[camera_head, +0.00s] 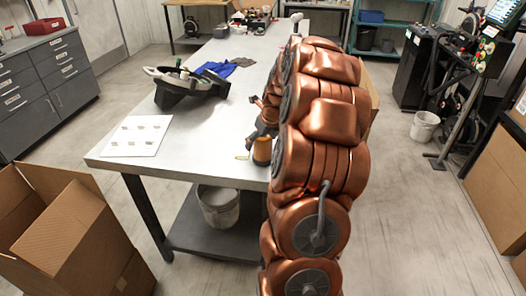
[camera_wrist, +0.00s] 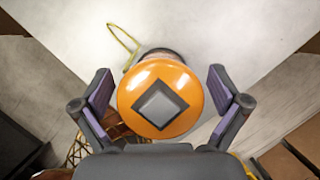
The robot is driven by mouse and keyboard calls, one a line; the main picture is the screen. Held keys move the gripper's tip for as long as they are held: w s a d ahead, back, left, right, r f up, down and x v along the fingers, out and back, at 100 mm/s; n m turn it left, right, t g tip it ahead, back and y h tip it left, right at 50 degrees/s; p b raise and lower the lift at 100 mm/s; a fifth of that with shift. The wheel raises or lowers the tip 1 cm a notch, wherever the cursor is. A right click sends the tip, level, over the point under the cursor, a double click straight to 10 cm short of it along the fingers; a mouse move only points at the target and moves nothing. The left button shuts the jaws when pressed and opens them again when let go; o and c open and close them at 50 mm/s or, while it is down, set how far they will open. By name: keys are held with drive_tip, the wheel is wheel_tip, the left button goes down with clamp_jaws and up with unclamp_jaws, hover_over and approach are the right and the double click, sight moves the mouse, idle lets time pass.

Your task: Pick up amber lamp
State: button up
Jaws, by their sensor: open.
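The amber lamp (camera_wrist: 134,92) is a glossy orange dome with a dark diamond and grey square on top, seen from above in the wrist view. In the head view the lamp (camera_head: 262,152) stands at the table's near right edge, partly covered by my copper arm. My gripper (camera_wrist: 160,88) is open, with one purple-padded finger on each side of the lamp. A gap shows between each finger and the dome. My fingers are hard to make out in the head view.
The light table (camera_head: 205,150) holds a white card (camera_head: 137,136) with small pieces, a black-and-white device (camera_head: 185,84) and a blue cloth (camera_head: 214,69). A thin yellow loop (camera_wrist: 124,42) lies beside the lamp. An open cardboard box (camera_head: 85,225) stands at the near left.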

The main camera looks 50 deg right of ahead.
drive_tip(key=c, duration=1.2)
drive_tip(key=shift+r, duration=0.15)
drive_tip(key=shift+r+b, duration=0.8)
drive_tip(key=shift+r, duration=0.9)
drive_tip(key=s+a+b, duration=0.1)
drive_tip(key=s, duration=0.4)
drive_tip(key=s+a+r+b, duration=0.1)
drive_tip(key=s+a, duration=0.1)
drive_tip(key=s, duration=0.3)
drive_tip(key=s+a+b, duration=0.1)
drive_tip(key=s+a, duration=0.1)
drive_tip(key=s, duration=0.3)
drive_tip(key=shift+a+r, duration=0.15)
drive_tip(key=shift+r, duration=0.05)
